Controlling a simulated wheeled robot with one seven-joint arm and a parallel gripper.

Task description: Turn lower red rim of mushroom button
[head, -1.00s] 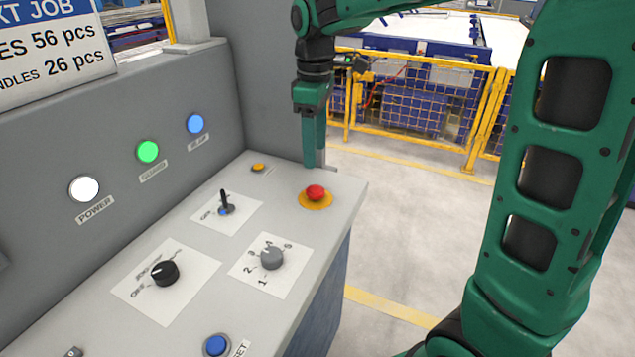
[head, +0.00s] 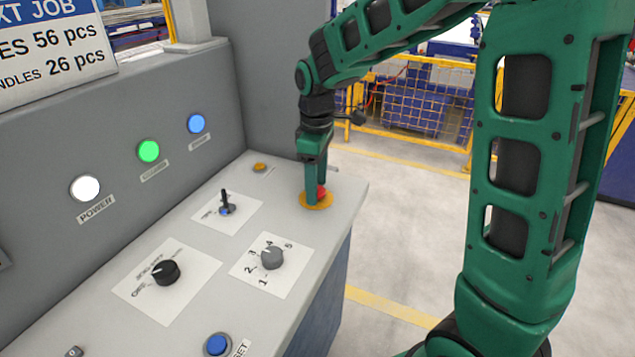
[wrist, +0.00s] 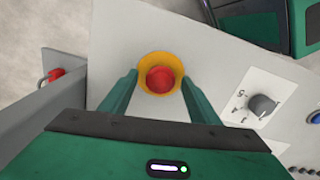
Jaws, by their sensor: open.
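The red mushroom button (head: 321,192) sits on a round yellow base (head: 316,203) near the right edge of the console. In the head view my gripper (head: 316,198) points down at it, and one finger hides part of the button. In the wrist view the button (wrist: 160,79) lies between the open fingers of my gripper (wrist: 160,88), one on each side. A gap shows between the button and each finger there. I cannot tell how high the fingertips are above the console. The lower rim is not clear to see.
The console top (head: 200,290) also carries a grey numbered dial (head: 272,257), a black rotary switch (head: 165,272), a small lever switch (head: 225,203), a small yellow button (head: 259,167) and a blue button (head: 217,344). Yellow fencing (head: 420,100) stands behind, with open floor to the right.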

